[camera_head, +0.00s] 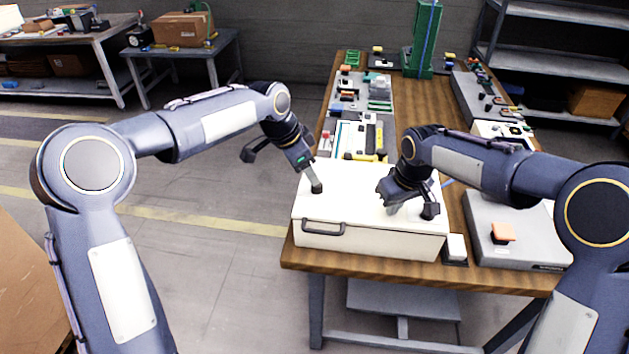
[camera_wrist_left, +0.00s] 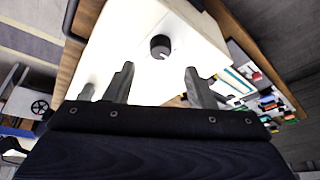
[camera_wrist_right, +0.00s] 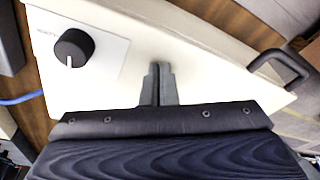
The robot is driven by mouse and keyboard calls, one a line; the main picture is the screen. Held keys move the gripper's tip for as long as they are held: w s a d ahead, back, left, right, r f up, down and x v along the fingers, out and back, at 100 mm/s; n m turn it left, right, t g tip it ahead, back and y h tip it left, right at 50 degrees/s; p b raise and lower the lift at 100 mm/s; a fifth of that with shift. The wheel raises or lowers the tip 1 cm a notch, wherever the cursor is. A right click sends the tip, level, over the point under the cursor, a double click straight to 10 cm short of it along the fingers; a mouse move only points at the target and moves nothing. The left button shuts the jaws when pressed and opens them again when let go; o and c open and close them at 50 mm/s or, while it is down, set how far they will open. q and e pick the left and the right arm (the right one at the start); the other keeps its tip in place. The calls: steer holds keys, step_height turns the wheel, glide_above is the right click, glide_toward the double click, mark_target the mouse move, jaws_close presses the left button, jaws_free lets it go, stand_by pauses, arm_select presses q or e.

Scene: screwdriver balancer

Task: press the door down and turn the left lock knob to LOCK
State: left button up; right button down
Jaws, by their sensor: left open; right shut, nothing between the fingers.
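The white box (camera_head: 335,205) stands at the near end of the wooden table, its lid door lying down over it. A dark handle (camera_head: 323,228) is on its front; it shows in the right wrist view (camera_wrist_right: 283,66). In the left wrist view a black round knob (camera_wrist_left: 160,46) sits on the white top, ahead of and between the open, empty fingers of my left gripper (camera_wrist_left: 160,84). My right gripper (camera_wrist_right: 158,84) is shut and empty, fingertips at the lid; contact is unclear. Another black knob (camera_wrist_right: 73,50) with a white pointer line is left of them. Lock labels are unreadable.
A grey case (camera_head: 500,240) with an orange block (camera_head: 503,232) lies right of the box. A small white-topped block (camera_head: 456,247) stands between them. Trays of parts (camera_head: 365,100) and a green post (camera_head: 424,40) are farther back.

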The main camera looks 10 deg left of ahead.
mark_target(317, 187)
arm_select(q)
steer(key=x, duration=0.6)
steer(key=shift+f, duration=0.1)
steer(key=shift+c, duration=0.4)
steer(key=c, duration=0.9)
